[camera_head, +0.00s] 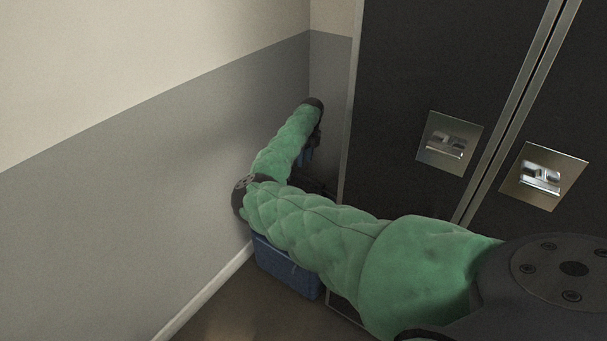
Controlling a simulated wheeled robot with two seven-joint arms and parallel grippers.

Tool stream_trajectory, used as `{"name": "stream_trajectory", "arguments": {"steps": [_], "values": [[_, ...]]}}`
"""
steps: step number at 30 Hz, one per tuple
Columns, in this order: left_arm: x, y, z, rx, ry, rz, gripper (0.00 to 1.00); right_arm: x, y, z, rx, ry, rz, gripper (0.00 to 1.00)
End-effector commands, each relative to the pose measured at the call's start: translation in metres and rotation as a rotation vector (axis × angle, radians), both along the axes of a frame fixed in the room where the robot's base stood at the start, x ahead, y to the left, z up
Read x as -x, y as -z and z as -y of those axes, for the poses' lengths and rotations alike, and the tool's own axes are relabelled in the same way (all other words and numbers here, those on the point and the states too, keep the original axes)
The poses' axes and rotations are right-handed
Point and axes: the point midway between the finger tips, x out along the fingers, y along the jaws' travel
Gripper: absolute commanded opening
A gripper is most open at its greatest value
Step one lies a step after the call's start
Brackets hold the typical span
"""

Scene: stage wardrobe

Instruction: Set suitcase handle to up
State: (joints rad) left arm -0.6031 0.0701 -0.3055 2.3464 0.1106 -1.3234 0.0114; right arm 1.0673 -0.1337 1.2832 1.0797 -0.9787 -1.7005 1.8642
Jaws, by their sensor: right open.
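A blue suitcase (287,271) stands on the floor in the corner, between the grey wall and a dark cabinet. My right arm, in a green padded sleeve, crosses in front of it and hides its upper part. My right gripper (313,147) is open, small and mostly hidden beyond the forearm, above the suitcase. A small blue patch (306,157) shows beside it; I cannot tell what it belongs to. The suitcase handle cannot be made out, nor whether the gripper touches it. My left gripper is not in view.
A tall dark cabinet (420,60) with metal latches (449,143) and metal edge strips stands close on the right. The grey and cream wall (110,220) closes the left side. Some bare brown floor (235,310) shows at the bottom.

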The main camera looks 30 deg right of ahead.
Motion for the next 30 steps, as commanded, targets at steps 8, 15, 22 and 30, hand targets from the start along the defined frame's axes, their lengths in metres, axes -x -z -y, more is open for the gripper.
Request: {"name": "stream_trajectory", "arguments": {"steps": [8, 15, 22, 30], "values": [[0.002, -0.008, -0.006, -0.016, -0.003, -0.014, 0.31, 0.004, 0.037, -0.007, -0.001, -0.003, -0.001, 0.43], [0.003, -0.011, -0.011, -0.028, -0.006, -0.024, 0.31, 0.006, 0.064, -0.011, 0.001, -0.002, 0.001, 0.43], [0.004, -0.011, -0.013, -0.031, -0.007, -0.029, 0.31, 0.006, 0.071, -0.012, 0.002, -0.002, 0.001, 0.43], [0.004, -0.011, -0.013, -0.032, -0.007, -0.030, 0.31, 0.006, 0.070, -0.012, 0.001, -0.002, 0.002, 0.23]]}}
